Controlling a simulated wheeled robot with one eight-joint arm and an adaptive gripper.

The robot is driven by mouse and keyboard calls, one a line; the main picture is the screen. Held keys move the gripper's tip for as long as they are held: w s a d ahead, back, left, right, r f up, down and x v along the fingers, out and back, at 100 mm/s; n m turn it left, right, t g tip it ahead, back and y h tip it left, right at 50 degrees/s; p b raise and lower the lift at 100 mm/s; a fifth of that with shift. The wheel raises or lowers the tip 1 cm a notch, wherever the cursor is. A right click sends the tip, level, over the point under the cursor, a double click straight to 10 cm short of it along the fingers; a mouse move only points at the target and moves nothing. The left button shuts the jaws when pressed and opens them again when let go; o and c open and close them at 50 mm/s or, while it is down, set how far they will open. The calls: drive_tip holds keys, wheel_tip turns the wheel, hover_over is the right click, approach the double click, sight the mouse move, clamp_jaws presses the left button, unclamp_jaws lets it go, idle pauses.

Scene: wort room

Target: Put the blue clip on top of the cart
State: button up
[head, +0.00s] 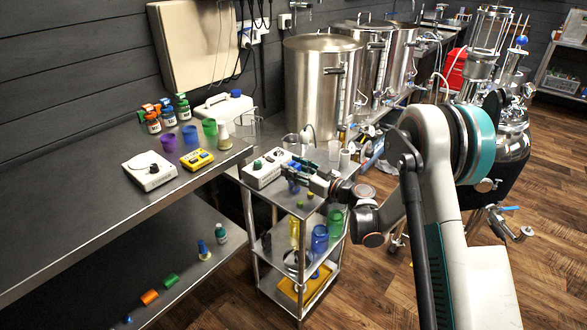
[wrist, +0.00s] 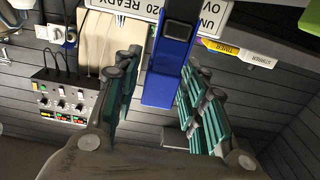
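The blue clip (wrist: 171,88) is a blue block with a dark strip, between the two finger pads of my gripper (wrist: 160,80) in the wrist view. Whether the clip touches the cart top is hidden.
The cart top also holds a white device (head: 263,170), small green caps (head: 310,195) and a glass beaker (head: 291,143). Blue and green cups stand on its lower shelf. The workbench (head: 75,195) is at left, steel kettles (head: 318,85) behind. Little of the cart's front top is bare.

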drive_tip(key=p+v, duration=0.4)
drive_tip(key=v, duration=0.8)
drive_tip(key=s+r+m+g+h, duration=0.3)
drive_tip(key=s+r+m+h, duration=0.25)
drive_tip(key=s+r, duration=0.7)
drive_tip(key=s+d+r+m+h, duration=0.2)
drive_tip(key=s+d+h, duration=0.2)
drive_tip(key=s, duration=0.7)
drive_tip(key=s+d+r+m+h, duration=0.2)
drive_tip(key=s+d, duration=0.6)
drive_tip(key=s, duration=0.4)
drive_tip(key=m+h, duration=0.1)
drive_tip(key=h, duration=0.1)
drive_tip(key=shift+g+h, duration=0.35)
drive_tip(key=shift+g, duration=0.05)
drive_tip(key=shift+w+r, duration=0.1)
drive_tip(key=shift+r, duration=0.05)
